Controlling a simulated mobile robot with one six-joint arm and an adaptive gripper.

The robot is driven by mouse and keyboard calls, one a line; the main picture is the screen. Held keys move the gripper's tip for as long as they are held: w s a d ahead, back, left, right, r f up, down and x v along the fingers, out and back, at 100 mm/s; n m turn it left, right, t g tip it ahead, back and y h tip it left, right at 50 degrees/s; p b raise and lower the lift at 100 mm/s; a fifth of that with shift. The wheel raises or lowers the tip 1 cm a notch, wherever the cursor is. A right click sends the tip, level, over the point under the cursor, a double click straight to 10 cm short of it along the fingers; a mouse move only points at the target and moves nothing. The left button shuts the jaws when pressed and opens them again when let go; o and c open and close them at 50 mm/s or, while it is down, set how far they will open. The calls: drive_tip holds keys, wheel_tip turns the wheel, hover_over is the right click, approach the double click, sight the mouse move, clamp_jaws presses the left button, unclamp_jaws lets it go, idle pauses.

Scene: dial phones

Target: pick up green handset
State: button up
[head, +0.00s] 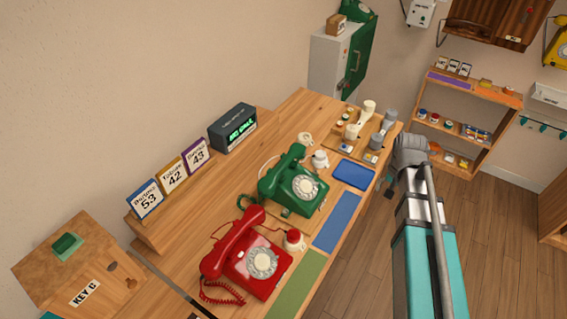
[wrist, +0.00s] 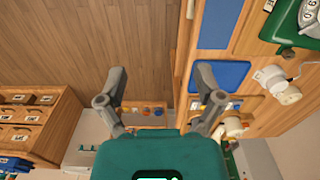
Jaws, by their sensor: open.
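The green handset (head: 283,170) lies across the cradle of the green dial phone (head: 300,190), which stands mid-table behind the red phone. In the wrist view only part of the green phone (wrist: 286,22) shows at the top right corner; I cannot make out its handset there. My gripper (wrist: 160,78) is open and empty, its fingers spread over the wooden floor and the table's edge. In the head view my arm is at the right, beside the table's right edge, well apart from the handset; the fingers are mostly hidden there.
A red phone (head: 262,262) with a coiled cord stands nearer. A red-topped button (head: 293,240), a white knob (head: 320,159) and a blue tray (head: 353,173) are near the green phone. Cups and small parts crowd the table's far end. Open floor (head: 490,230) lies to the right.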

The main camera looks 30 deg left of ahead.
drive_tip(key=w+a+r+p, duration=0.1)
drive_tip(key=a+r+p, duration=0.1)
drive_tip(key=a, duration=0.7)
drive_tip(key=w+a+r+p, duration=0.1)
drive_tip(key=w+a+r, duration=0.1)
drive_tip(key=a, duration=0.6)
wheel_tip(320, 180, up, 3)
drive_tip(key=p, duration=0.3)
hover_over(283, 162)
drive_tip(key=shift+s+f+m, duration=0.1)
drive_tip(key=shift+m, duration=0.2)
drive_tip(key=shift+f, duration=0.15)
wheel_tip(283, 162, down, 8)
drive_tip(key=b, duration=0.8)
drive_tip(key=shift+f, duration=0.15)
drive_tip(key=shift+f, duration=0.1)
drive_tip(key=shift+d+f+b, duration=0.1)
drive_tip(key=shift+f+b, duration=2.45)
drive_tip(key=shift+b, duration=0.25)
drive_tip(key=shift+c, duration=0.3)
clamp_jaws()
